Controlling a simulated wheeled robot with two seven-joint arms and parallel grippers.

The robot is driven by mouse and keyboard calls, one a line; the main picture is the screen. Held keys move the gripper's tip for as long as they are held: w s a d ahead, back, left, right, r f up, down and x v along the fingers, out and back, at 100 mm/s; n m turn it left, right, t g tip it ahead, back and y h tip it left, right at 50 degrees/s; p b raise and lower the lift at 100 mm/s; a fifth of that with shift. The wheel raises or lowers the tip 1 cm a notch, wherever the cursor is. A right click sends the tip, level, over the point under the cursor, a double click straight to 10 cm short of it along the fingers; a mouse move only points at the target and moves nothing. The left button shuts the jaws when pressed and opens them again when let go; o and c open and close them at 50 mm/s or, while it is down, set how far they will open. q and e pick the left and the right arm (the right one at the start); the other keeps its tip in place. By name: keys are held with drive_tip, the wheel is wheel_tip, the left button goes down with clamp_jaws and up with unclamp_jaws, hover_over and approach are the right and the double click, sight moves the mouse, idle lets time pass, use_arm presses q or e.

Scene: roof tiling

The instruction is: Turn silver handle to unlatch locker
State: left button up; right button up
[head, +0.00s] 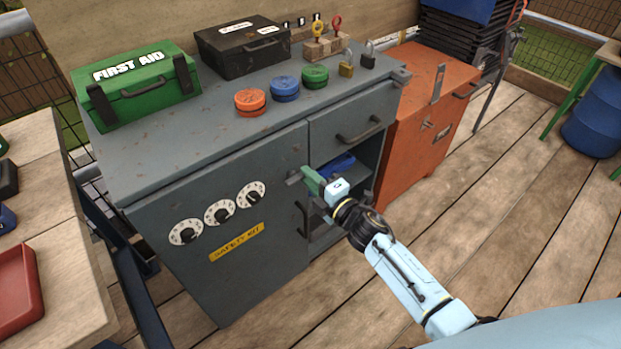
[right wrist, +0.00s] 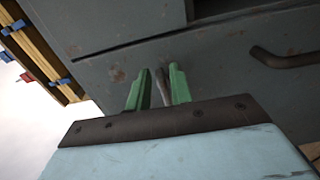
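The grey locker (head: 160,235) has a door with three white dials and a yellow "SAFETY KIT" label. Its small silver handle (head: 293,179) sticks out near the door's upper right edge, mostly hidden by my right gripper. My right gripper (head: 308,181) has green fingers and reaches the handle from the right. In the right wrist view, the handle (right wrist: 163,90) stands between the two fingers (right wrist: 158,88), close to the right finger. A gap shows on its left, so the fingers look open around it. My left gripper is in no view.
A drawer with a dark handle (head: 360,132) and an open shelf with a blue item (head: 337,165) lie right of the door. A green first-aid box (head: 135,88), black case (head: 240,50) and padlocks stand on top. An orange cabinet (head: 425,125) adjoins on the right.

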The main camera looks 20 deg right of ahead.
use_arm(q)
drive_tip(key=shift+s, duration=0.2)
use_arm(e)
drive_tip(key=shift+o, duration=0.6)
